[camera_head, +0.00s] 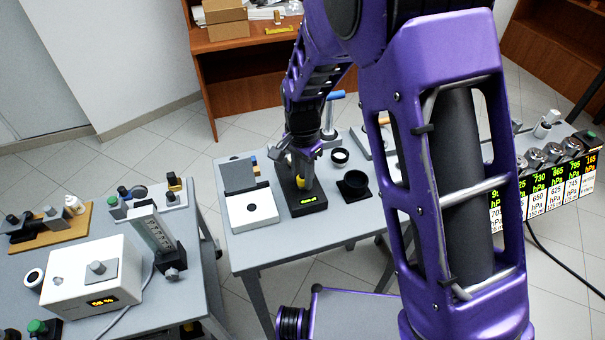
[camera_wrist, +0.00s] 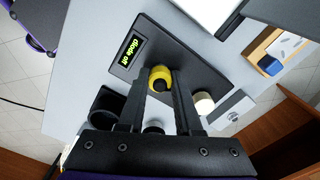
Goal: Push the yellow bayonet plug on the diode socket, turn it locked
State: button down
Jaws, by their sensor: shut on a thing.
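The yellow bayonet plug (camera_wrist: 160,78) sits between my gripper's (camera_wrist: 160,88) fingertips, and the jaws are shut on it. It lies over the black diode box (camera_wrist: 182,50), whose display (camera_wrist: 129,48) reads "diode off". In the head view, my gripper (camera_head: 302,172) points down at the box (camera_head: 308,205), with a bit of the yellow plug (camera_head: 300,182) showing. The socket is hidden under the plug, and I cannot tell whether the plug is seated or turned.
A white box (camera_head: 250,207) stands left of the diode box. A pale round knob (camera_wrist: 203,103) is beside my right finger. Another bench with instruments (camera_head: 197,240) stands at left.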

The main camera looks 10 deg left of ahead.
jog(key=shift+w+a+r+m, duration=0.1)
jog(key=shift+r+m, duration=0.15)
jog(key=shift+m, duration=0.15)
jog(key=c, duration=0.9)
grip_release()
jog(key=o, duration=0.4)
jog(key=shift+f, duration=0.15)
notch_tip(320, 180, up, 22)
jog(key=p, duration=0.5)
jog(key=shift+f+p, duration=0.25)
jog(key=shift+p, duration=0.1)
